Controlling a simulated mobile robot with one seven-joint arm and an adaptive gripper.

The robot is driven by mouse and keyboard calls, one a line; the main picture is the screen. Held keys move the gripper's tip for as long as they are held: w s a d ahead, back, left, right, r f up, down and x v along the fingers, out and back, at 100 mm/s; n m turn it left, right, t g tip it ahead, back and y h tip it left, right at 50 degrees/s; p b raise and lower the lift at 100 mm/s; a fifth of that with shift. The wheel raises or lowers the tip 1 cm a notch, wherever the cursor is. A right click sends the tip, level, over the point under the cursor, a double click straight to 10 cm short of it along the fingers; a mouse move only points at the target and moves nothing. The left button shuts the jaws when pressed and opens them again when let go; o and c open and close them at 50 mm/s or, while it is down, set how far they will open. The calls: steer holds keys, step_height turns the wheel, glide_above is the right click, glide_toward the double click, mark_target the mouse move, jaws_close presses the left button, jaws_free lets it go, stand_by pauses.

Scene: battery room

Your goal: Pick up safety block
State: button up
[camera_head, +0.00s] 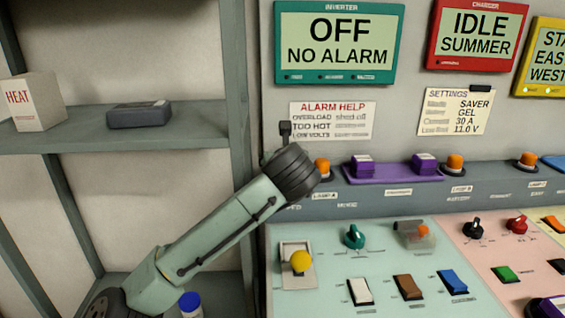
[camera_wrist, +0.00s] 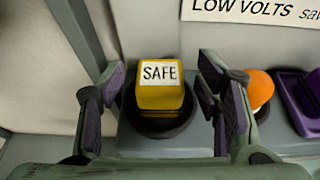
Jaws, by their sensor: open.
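The safety block (camera_wrist: 160,97) is a yellow block with a white "SAFE" label on top. In the wrist view it sits on a round dark base on the grey ledge. My gripper (camera_wrist: 157,100) is open, with one dark-padded finger on each side of the block and gaps showing between pads and block. In the head view my arm reaches up to the ledge's left end; its dark wrist hides the block, and the fingers are hidden there too.
A shelf upright (camera_head: 238,120) is close on the left. The control panel (camera_head: 330,290) with switches lies in front.

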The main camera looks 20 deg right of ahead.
steer(key=shift+w, duration=0.15)
steer(key=c, duration=1.3)
steer(key=shift+o, duration=0.2)
